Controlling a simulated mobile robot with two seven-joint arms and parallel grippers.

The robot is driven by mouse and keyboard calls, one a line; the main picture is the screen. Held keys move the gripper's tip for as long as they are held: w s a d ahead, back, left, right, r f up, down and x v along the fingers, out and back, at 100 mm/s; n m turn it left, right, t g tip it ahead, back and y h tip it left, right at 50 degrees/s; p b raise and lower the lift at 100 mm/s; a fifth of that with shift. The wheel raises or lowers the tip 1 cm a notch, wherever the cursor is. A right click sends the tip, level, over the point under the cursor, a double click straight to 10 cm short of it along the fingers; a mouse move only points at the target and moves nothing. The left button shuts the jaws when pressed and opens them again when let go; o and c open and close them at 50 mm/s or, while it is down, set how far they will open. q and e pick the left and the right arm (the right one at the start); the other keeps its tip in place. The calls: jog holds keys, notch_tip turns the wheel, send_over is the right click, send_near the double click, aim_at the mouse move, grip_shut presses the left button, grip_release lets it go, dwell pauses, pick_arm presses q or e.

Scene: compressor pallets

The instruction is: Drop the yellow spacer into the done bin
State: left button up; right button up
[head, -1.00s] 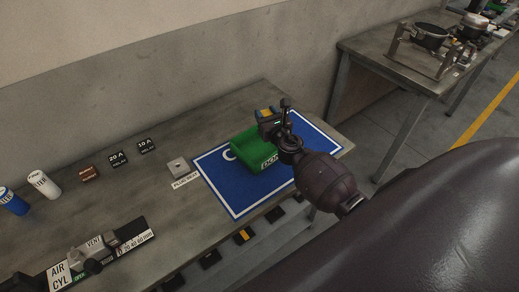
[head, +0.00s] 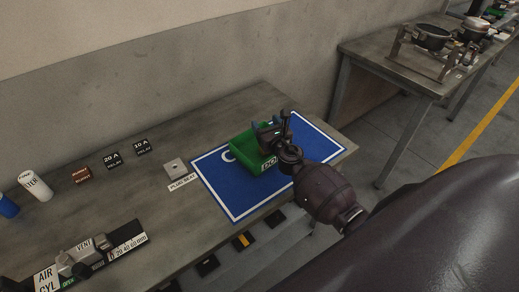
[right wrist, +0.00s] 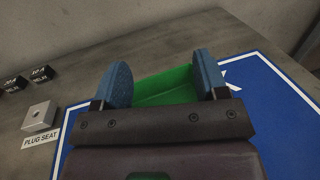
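The green done bin (head: 246,146) stands on the blue mat (head: 228,191) on the bench. My right gripper (head: 272,127) is over the bin's right side. In the right wrist view its two blue finger pads (right wrist: 162,75) are wide apart with nothing between them, and the green bin (right wrist: 165,87) shows behind and below. I do not see the yellow spacer on the bench or in the fingers; the inside of the bin is partly hidden by the gripper. My left gripper is not in view.
The plug seat block (head: 174,166) is left of the mat, with relay blocks (head: 112,160) and a white filter cylinder (head: 36,186) further left. An air cylinder fixture (head: 85,257) lies at the front left. Another table (head: 400,72) stands at the back right.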

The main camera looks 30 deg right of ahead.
jog(key=shift+o, duration=0.2)
jog(key=s+a, duration=0.1)
jog(key=s, duration=0.9)
jog(key=shift+s+a, duration=0.35)
jog(key=s+a+f+m+g, duration=0.1)
jog(key=s+m, duration=0.1)
jog(key=m, duration=0.6)
jog(key=s+a+f+m+g, duration=0.1)
jog(key=s+a+f+m, duration=0.1)
jog(key=m, duration=0.7)
jog(key=s+a+f+m+g+y, duration=0.1)
jog(key=s+m, duration=0.1)
jog(key=m, duration=0.7)
jog(key=shift+a+f, duration=0.3)
jog(key=s+a+f+m+g, duration=0.1)
jog(key=s+a+f+m, duration=0.1)
jog(key=s, duration=0.4)
jog(key=s+a+f+m+g+y, duration=0.1)
jog(key=s+a+f+m+g, duration=0.1)
jog(key=s+f+m, duration=0.2)
jog(key=shift+s+f+m+y, duration=0.25)
jog(key=shift+s+m, duration=0.35)
jog(key=shift+s, duration=0.65)
